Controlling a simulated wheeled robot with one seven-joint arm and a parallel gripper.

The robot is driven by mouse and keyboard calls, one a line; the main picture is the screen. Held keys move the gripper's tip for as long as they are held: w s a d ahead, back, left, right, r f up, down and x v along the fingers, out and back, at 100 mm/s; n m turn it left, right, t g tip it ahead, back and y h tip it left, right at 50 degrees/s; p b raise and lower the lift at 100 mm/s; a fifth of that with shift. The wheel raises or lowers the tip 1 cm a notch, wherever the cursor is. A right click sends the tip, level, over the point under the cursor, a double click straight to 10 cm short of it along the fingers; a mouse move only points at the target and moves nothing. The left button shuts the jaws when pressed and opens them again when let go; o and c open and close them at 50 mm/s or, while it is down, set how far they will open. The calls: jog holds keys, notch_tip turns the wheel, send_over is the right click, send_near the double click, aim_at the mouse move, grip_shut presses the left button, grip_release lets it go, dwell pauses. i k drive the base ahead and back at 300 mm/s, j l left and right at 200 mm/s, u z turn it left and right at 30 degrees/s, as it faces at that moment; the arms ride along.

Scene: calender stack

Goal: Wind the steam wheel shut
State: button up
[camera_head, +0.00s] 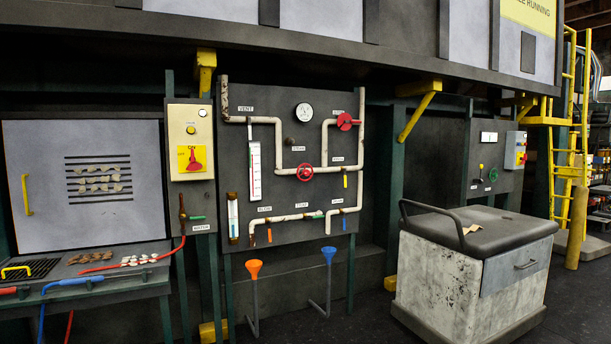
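Two red handwheels are on the dark pipe panel (280,88) in the middle of the view. One red wheel (305,172) sits at the panel's centre on a cream horizontal pipe, facing me. The other red wheel (344,121) sits higher and to the right, at the bend of a cream pipe (325,142), and looks turned partly side-on. Small white labels stand near both, too small to read surely, so I cannot tell which is the steam wheel. How far either wheel is turned does not show. My gripper is not in view.
Orange (254,270) and blue (328,255) funnels stand on pipes before the panel's foot. A grey cart (450,285) with a dark lid stands at right. A bench (90,262) with hoses is at left. A dark ledge (300,45) overhangs the panel. Some floor is open.

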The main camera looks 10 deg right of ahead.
aim_at(306, 172)
jog(key=i+l+z, duration=0.1)
jog(key=i, duration=0.4)
jog(key=i+l, duration=0.3)
jog(key=i, duration=0.2)
jog(key=z, duration=0.05)
